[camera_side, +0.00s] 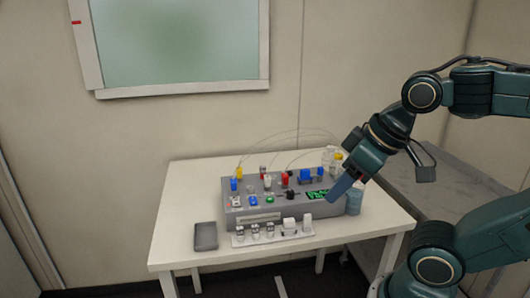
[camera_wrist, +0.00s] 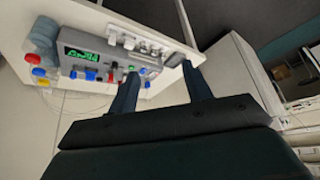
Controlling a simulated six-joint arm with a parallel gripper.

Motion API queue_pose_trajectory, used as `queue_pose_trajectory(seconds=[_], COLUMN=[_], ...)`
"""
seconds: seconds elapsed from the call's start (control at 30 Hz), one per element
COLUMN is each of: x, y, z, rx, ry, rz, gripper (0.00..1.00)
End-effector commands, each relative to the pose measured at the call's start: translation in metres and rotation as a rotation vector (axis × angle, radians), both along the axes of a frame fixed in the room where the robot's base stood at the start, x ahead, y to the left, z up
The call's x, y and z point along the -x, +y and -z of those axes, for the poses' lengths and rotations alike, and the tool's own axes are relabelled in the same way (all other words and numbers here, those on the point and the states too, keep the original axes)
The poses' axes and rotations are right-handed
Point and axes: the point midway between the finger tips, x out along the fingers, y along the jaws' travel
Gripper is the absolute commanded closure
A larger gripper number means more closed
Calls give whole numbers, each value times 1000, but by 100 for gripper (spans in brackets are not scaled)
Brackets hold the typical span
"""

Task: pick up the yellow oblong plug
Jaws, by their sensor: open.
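Two small yellow pieces show in the side view. One yellow piece (camera_side: 239,171) stands at the back left of the grey shaker unit (camera_side: 232,205), and the other yellow piece (camera_side: 338,157) is at the back right, beside white bottles. Their shapes are too small to tell which is the oblong plug. In the wrist view a yellow piece (camera_wrist: 44,83) shows at the left, beyond red and blue caps. My gripper (camera_side: 338,194) is above the right end of the unit, tilted down. In the wrist view my gripper (camera_wrist: 160,70) has its fingers apart with nothing held between them.
Red, blue and white caps crowd the unit's top. A white rack (camera_side: 262,237) with small vials stands in front, a dark grey block (camera_side: 205,236) at front left. A blue container (camera_side: 354,202) is close to my gripper. Thin tubes arch behind. The white table's (camera_side: 178,205) left side is clear.

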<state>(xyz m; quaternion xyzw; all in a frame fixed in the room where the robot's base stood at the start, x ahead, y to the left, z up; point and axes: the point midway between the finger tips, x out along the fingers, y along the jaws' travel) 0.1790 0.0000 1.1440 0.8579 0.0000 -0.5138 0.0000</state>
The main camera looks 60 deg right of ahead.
Motion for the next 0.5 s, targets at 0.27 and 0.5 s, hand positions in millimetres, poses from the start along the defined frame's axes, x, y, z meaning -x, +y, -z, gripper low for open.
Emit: queue_pose_trajectory(seconds=[0.27,0.5], x=[-1,-17], y=[0,-3], z=[-1,-14], rx=[1,21], ry=[1,24], rz=[-2,-27], gripper=[51,51])
